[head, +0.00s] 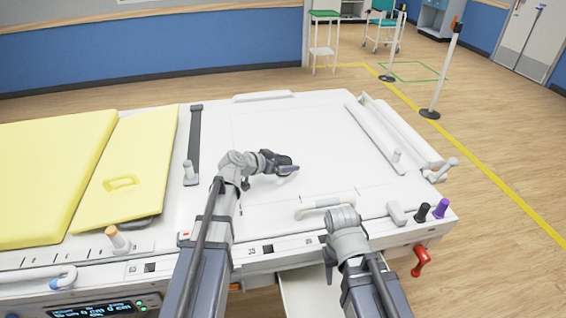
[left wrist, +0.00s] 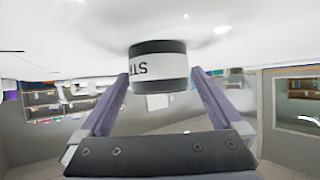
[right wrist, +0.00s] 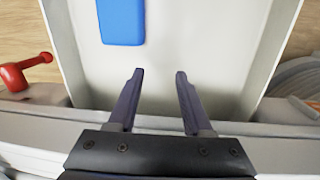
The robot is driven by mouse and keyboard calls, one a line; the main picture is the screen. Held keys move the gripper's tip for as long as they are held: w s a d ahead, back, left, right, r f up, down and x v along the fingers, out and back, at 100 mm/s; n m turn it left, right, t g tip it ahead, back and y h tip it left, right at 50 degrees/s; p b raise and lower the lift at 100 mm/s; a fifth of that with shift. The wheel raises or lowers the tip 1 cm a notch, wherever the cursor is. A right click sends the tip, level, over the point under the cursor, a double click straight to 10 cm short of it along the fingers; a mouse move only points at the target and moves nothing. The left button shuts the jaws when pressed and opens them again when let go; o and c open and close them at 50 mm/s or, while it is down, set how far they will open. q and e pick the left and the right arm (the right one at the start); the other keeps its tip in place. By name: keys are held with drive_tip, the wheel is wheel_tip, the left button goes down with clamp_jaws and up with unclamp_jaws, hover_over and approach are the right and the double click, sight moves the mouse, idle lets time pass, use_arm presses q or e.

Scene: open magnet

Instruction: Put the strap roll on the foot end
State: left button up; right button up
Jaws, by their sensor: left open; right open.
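The strap roll (left wrist: 158,68), a short black-and-white cylinder with dark lettering, stands against the white table surface in the left wrist view. My left gripper (left wrist: 160,90) is open, with its fingers on either side of the roll; I cannot tell whether they touch it. In the head view my left gripper (head: 287,167) is low over the middle of the white table top (head: 300,125), and the roll is mostly hidden there. My right gripper (right wrist: 157,73) is open and empty, pointing down over an open drawer (right wrist: 195,40). No label marks the foot end.
A blue block (right wrist: 122,22) lies in the drawer. Yellow pads (head: 125,165) cover the table's left part. Side rails (head: 400,130) edge the right end.

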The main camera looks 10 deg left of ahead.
use_arm(q)
drive_tip(key=shift+r, duration=0.1)
use_arm(e)
drive_tip(key=shift+r, duration=0.1)
use_arm(q)
drive_tip(key=shift+s+a+r+p, duration=0.15)
drive_tip(key=shift+s+r+p, duration=0.15)
drive_tip(key=shift+p, duration=0.1)
use_arm(e)
drive_tip(key=shift+r, duration=0.3)
use_arm(q)
drive_tip(key=p+v, duration=0.5)
drive_tip(key=v, duration=0.5)
drive_tip(key=shift+s+a, duration=0.1)
drive_tip(key=shift+s+a+r, duration=0.2)
drive_tip(key=shift+s+a, duration=0.1)
drive_tip(key=shift+s, duration=0.1)
use_arm(e)
drive_tip(key=shift+r, duration=2.65)
